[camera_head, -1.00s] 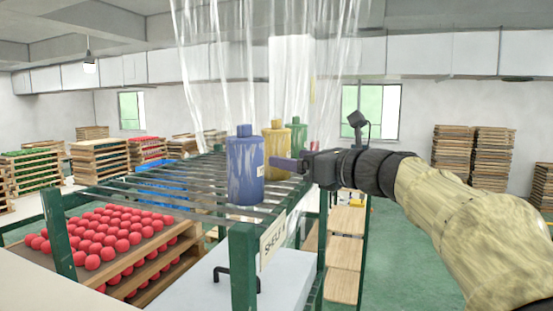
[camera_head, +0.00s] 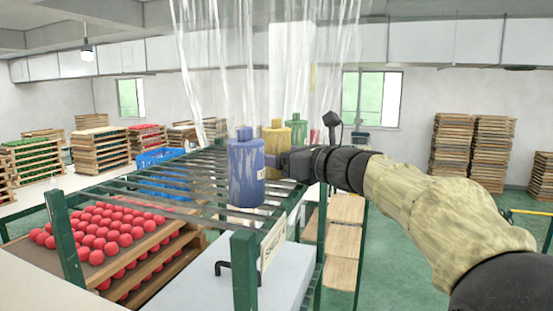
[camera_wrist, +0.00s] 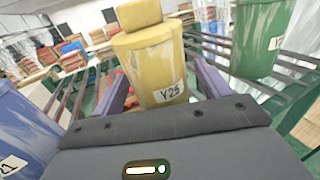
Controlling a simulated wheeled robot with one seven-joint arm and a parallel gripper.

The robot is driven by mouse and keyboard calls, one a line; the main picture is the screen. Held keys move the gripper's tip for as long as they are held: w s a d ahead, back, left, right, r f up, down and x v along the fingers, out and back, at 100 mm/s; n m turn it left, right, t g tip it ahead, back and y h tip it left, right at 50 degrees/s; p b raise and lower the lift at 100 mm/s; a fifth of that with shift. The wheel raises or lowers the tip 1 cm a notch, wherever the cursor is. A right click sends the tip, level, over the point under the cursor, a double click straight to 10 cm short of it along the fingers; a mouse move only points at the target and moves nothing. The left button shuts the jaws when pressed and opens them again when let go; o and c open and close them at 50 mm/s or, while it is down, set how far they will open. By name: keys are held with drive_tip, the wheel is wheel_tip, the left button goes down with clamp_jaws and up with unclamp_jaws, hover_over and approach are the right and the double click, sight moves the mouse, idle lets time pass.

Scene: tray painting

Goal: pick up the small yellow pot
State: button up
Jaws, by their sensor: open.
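The small yellow pot (camera_head: 277,138) stands on the slatted top of the green rack, just behind the blue pot (camera_head: 245,172). In the wrist view the yellow pot (camera_wrist: 152,60) is upright, has a yellow lid and a label reading "Y25", and stands between my two purple fingers. My gripper (camera_wrist: 160,92) is open, one finger on each side of the pot.
A green pot (camera_head: 298,130) stands behind the yellow one and shows at the right in the wrist view (camera_wrist: 262,38). The blue pot is close at the left there. Clear plastic strips (camera_head: 290,60) hang behind.

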drive_tip(key=c, duration=0.8)
drive_tip(key=shift+r, duration=0.1)
drive_tip(key=shift+c, duration=0.2)
wheel_tip(320, 180, up, 28)
drive_tip(key=p, duration=0.9)
drive_tip(key=shift+p, duration=0.4)
